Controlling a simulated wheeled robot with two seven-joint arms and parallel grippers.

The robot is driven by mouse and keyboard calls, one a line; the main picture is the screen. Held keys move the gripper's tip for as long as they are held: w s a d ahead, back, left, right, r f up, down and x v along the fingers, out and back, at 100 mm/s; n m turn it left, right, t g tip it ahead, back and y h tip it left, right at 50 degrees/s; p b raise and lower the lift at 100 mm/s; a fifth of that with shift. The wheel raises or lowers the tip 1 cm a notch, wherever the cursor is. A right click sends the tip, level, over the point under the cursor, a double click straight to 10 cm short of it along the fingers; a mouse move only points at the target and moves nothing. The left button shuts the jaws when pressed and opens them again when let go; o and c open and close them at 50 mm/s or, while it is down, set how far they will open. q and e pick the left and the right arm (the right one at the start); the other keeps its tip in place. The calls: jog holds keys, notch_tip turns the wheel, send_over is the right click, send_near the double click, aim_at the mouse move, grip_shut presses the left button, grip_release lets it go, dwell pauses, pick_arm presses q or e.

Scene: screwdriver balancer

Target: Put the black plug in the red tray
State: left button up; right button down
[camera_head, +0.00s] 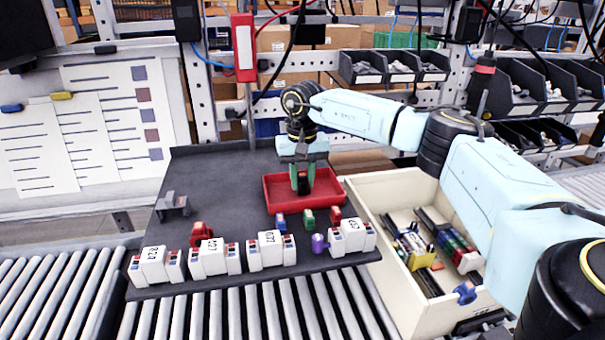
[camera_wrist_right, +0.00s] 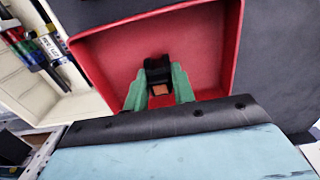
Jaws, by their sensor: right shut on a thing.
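The black plug (camera_wrist_right: 157,68) is between the green fingers of my right gripper (camera_wrist_right: 158,80), which is shut on it. In the head view the right gripper (camera_head: 303,180) points down over the red tray (camera_head: 325,203), with the dark plug (camera_head: 303,185) at its fingertips. The red tray (camera_wrist_right: 110,62) fills the area behind the plug in the right wrist view. I cannot tell whether the plug touches the tray floor. The tray shows no other object in it. My left gripper is not in view.
White labelled modules (camera_head: 208,257) line the front of the dark board (camera_head: 230,180). Small blue, green, red and purple plugs stand near them. A cream bin (camera_head: 375,235) with coloured parts is right of the tray. Rollers (camera_head: 250,310) run along the front.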

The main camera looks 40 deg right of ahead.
jog(key=c, duration=1.1)
grip_release()
jog(key=shift+r, duration=0.1)
notch_tip(320, 180, up, 13)
jog(key=shift+r, duration=0.15)
